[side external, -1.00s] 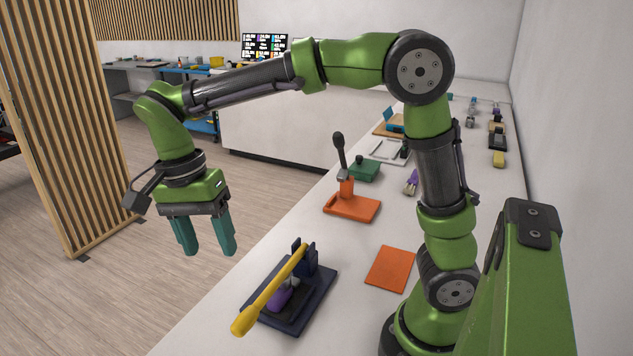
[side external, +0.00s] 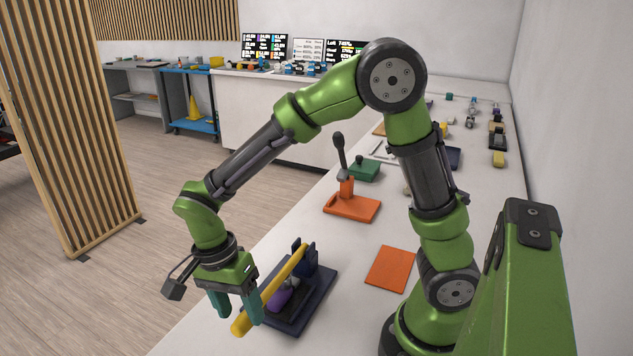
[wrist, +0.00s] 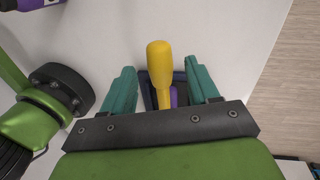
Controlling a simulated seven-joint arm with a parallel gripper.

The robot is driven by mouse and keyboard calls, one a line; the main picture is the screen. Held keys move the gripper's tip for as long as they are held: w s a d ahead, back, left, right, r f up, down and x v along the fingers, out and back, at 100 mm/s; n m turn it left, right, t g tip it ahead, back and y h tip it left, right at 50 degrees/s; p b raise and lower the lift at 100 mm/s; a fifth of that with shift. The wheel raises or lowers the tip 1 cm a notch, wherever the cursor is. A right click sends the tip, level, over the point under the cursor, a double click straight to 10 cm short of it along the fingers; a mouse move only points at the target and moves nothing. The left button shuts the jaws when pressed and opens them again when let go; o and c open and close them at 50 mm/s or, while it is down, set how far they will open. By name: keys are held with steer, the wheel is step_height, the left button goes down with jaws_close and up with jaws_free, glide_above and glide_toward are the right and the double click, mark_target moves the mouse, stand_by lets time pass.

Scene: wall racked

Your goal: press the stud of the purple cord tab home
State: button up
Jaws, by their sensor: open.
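A press with a dark blue base (side external: 308,321) and a long yellow lever handle (side external: 272,287) stands on the near part of the counter. The purple cord tab (side external: 280,298) lies in the press under the lever, partly hidden by it; its stud cannot be made out. My gripper (side external: 236,314) is open, with teal fingers around the handle's near end. In the wrist view the yellow handle (wrist: 159,70) lies between the two spread fingers (wrist: 162,90), with a gap on each side. A bit of the purple tab (wrist: 174,96) shows beside the handle.
An orange press (side external: 351,206) with a dark upright lever stands farther back, with a green block-like device (side external: 363,170) behind it. An orange square mat (side external: 391,268) lies right of the blue press. The counter between them is clear.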

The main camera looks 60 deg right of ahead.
steer(key=shift+s+f, duration=0.2)
steer(key=shift+f, duration=0.85)
jaws_close()
